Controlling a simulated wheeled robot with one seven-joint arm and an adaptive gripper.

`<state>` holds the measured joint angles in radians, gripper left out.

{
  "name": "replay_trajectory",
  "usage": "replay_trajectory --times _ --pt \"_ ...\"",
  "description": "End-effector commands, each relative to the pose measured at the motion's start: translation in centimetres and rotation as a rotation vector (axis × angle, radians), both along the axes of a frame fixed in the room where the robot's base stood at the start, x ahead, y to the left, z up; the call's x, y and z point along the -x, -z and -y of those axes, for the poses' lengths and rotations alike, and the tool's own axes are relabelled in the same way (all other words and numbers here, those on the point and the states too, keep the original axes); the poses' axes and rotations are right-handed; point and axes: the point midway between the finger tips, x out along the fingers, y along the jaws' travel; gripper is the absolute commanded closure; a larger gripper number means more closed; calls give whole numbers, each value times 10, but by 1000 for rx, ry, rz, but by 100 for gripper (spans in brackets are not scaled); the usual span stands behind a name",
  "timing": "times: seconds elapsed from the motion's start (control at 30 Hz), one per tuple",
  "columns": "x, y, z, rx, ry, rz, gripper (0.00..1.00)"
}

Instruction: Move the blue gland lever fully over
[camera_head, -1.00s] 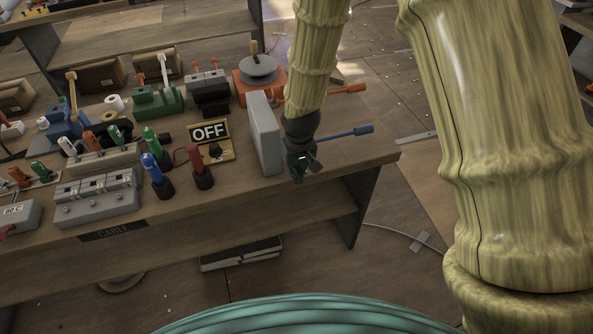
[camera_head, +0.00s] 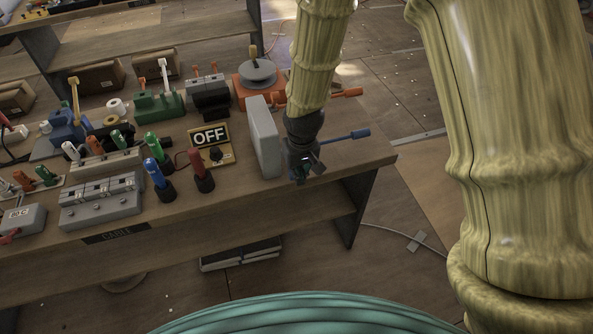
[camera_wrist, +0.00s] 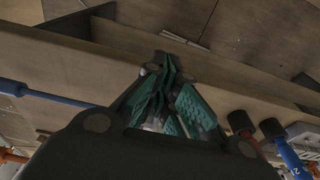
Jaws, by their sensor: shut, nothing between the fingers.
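The blue gland lever (camera_head: 346,136) is a thin rod with a thicker blue grip, sticking out to the right from behind my gripper at the bench's right end. Its left end is hidden behind my gripper. My gripper (camera_head: 301,176) is shut and empty, pointing down beside the grey upright box, on the near side of the lever. In the wrist view my gripper's green-padded fingers (camera_wrist: 168,66) are together, over the bench edge. The blue lever (camera_wrist: 38,93) lies at the left there, apart from the fingertips.
A grey upright box (camera_head: 264,137) stands just left of my gripper. An orange lever (camera_head: 347,93) sticks out farther back. Red (camera_head: 201,172) and blue (camera_head: 158,177) handles and an OFF sign (camera_head: 209,136) stand to the left. Floor beyond the bench's right end is open.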

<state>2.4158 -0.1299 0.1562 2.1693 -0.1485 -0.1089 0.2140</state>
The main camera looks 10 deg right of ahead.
Motion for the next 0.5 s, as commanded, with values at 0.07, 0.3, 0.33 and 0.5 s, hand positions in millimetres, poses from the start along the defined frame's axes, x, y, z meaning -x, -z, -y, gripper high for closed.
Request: replay_trajectory --times 0.07,0.3,0.33,0.5 --pt "9 -1 1 0 0 1 100" --pt "38 -13 5 0 0 2 100" --pt "41 -14 6 0 0 2 100" --pt "61 -22 8 0 0 2 100"
